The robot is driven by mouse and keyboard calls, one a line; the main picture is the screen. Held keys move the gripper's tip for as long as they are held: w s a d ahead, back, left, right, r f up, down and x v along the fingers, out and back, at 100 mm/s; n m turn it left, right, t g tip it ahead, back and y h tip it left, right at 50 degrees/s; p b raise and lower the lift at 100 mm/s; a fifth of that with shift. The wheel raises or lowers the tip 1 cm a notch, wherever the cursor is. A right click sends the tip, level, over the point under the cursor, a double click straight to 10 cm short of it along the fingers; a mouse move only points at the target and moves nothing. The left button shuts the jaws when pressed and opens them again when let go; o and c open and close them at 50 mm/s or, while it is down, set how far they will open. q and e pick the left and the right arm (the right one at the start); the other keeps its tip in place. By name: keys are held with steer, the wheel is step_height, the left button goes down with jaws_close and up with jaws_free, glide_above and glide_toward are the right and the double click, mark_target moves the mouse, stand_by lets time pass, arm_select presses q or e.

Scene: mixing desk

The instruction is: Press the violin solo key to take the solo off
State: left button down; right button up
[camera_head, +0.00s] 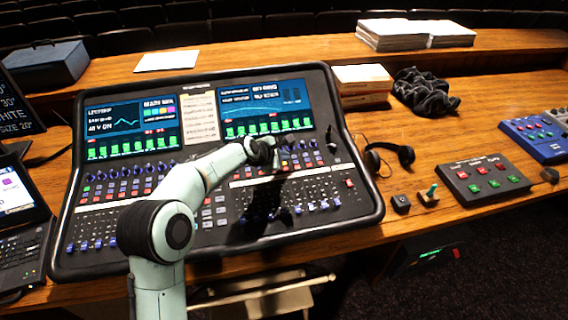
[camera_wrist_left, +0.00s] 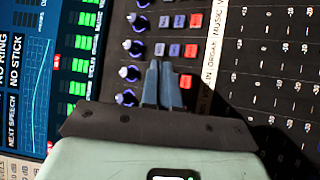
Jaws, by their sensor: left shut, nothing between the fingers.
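The mixing console (camera_head: 75,235) fills the middle of the head view. My left gripper (camera_head: 276,152) is over its right bank of knobs and keys, below the right screen. In the left wrist view its two dark fingers (camera_wrist_left: 160,66) are together with nothing between them. The label strip (camera_wrist_left: 212,55) reads "IN", "ORGAN", "MUSIC". "IN" may end "VIOLIN". A red key (camera_wrist_left: 186,81) is beside it; other keys of that row are hidden by the fingers.
Blue-capped knobs (camera_wrist_left: 130,73) stand left of the fingers, with the screen (camera_wrist_left: 38,90) beyond. In the head view, headphones (camera_head: 388,156) lie right of the console, with a button box (camera_head: 485,180) further right. A laptop (camera_head: 22,245) is at the left.

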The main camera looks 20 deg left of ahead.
arm_select(q)
steer(key=shift+f, duration=0.4)
arm_select(e)
steer(key=shift+f, duration=0.15)
arm_select(q)
steer(key=shift+f, duration=0.25)
arm_select(e)
steer(key=shift+s+f, duration=0.1)
stand_by(0.3)
arm_select(q)
steer(key=shift+r, duration=0.1)
steer(key=shift+r+p, duration=0.3)
steer(key=shift+r, duration=0.25)
arm_select(e)
steer(key=shift+w+r, duration=0.3)
steer(key=shift+r, duration=0.3)
arm_select(q)
steer(key=shift+s+r+p, duration=0.1)
steer(key=shift+r+p, duration=0.85)
steer(key=shift+r, duration=0.55)
steer(key=shift+d+r+p, duration=0.2)
steer(key=shift+r+p, duration=0.5)
steer(key=shift+r, duration=0.4)
steer(key=shift+f, duration=0.1)
arm_select(e)
steer(key=w+r, duration=0.1)
steer(key=r, duration=0.1)
steer(key=w+r, duration=0.1)
steer(key=r, duration=0.1)
steer(key=shift+w, duration=0.2)
